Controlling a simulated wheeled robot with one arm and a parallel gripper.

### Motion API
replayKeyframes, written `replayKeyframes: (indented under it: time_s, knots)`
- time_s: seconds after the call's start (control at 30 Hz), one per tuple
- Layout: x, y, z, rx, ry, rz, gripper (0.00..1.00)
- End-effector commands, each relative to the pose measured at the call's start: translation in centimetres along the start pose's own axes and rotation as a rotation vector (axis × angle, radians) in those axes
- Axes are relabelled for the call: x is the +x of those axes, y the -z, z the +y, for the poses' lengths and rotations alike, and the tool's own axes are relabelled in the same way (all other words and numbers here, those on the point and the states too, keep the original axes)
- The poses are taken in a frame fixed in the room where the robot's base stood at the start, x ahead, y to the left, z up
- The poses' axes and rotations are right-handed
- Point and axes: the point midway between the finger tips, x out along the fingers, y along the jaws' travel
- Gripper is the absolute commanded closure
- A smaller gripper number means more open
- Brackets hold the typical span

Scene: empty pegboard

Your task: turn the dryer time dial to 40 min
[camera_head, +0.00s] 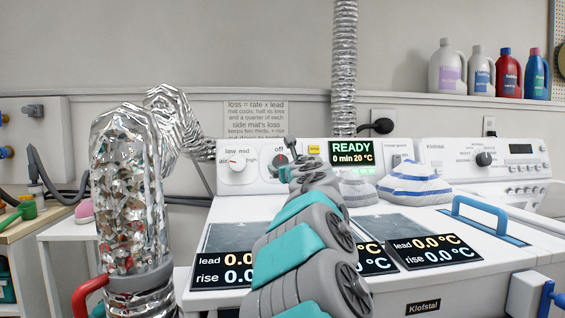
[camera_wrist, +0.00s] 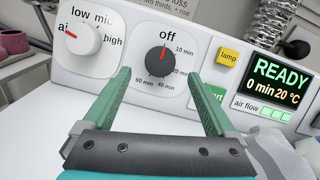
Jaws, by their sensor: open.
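The dryer time dial (camera_wrist: 159,61) is a dark round knob with a red pointer, on a pale grey plate on the white control panel. Its pointer is up at "off"; marks 10, 20, 40 and 60 min run around it, with "40 min" at the lower right. It also shows in the head view (camera_head: 281,160), partly behind my arm. My gripper (camera_wrist: 158,82) is open in the wrist view, its two green fingers apart on either side of the dial plate. I see nothing between them, and contact with the dial cannot be made out. The display (camera_head: 352,152) reads READY, 0 min 20 °C.
A white heat knob (camera_wrist: 83,38) sits left of the dial, and a yellow lamp button (camera_wrist: 228,57) right of it. A green start button is partly hidden by the right finger. Folded cloths (camera_head: 414,184) and dark lead/rise panels (camera_head: 455,244) lie on the dryer top.

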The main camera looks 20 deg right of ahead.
Motion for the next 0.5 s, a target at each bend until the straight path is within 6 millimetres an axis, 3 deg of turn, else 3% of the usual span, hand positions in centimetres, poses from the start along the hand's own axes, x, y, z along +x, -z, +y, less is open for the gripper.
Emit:
replayKeyframes:
  time_s: [0.2, 0.5]
  knots:
    - [2.7, -0.2, 0.1, 0.004, -0.003, 0.000, 0.09]
    - [4.9, 0.0, -0.1, 0.005, 0.001, 0.001, 0.09]
